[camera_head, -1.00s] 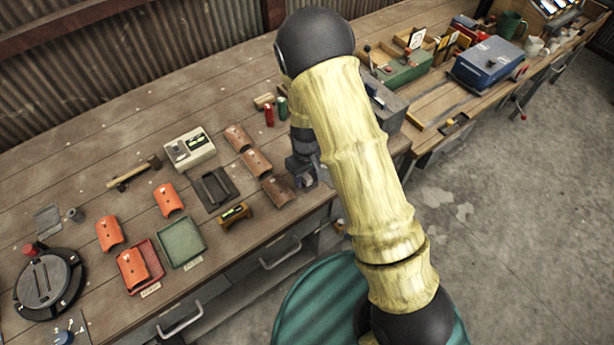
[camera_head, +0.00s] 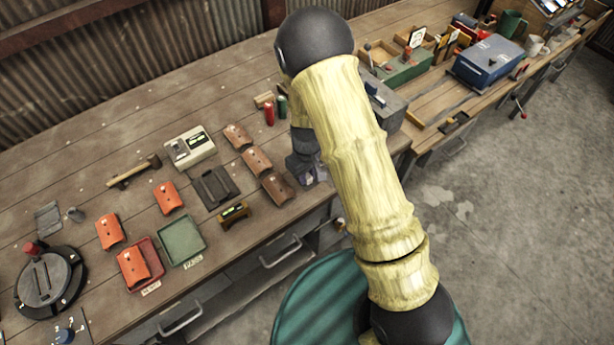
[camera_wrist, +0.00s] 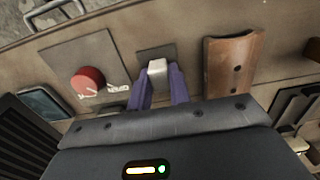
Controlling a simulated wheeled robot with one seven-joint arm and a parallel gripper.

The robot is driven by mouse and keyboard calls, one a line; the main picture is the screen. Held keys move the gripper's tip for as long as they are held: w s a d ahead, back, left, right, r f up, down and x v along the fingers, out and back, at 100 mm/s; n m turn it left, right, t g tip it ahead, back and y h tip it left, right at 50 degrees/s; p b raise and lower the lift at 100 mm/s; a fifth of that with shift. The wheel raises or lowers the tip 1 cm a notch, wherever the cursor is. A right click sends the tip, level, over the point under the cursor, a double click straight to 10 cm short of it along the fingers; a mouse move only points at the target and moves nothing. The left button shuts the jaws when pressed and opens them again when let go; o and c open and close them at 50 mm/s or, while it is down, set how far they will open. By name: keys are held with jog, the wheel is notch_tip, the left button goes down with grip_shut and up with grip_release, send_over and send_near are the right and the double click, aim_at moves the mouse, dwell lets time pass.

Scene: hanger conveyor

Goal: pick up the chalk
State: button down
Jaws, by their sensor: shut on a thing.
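The chalk (camera_wrist: 157,67) is a short white block in the wrist view, at the tips of my gripper's two purple fingers. My gripper (camera_wrist: 158,82) is shut on the chalk, with one finger on each side of it. A small dark grey square pad (camera_wrist: 154,52) lies behind and beneath the chalk. I cannot tell whether the chalk touches the pad. In the head view my gripper (camera_head: 310,172) is low over the bench's front edge, partly behind my arm, and the chalk is hidden there.
In the wrist view, a brown curved tile (camera_wrist: 232,64) is close on the right and a red round knob (camera_wrist: 88,80) on a grey plate is on the left. The head view shows a green tray (camera_head: 181,241), a red tray (camera_head: 157,264) and a hammer (camera_head: 133,172) on the bench.

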jog(key=shift+r, duration=0.1)
notch_tip(320, 180, up, 10)
jog(key=b, duration=0.1)
jog(key=shift+b, duration=0.4)
dwell(0.5)
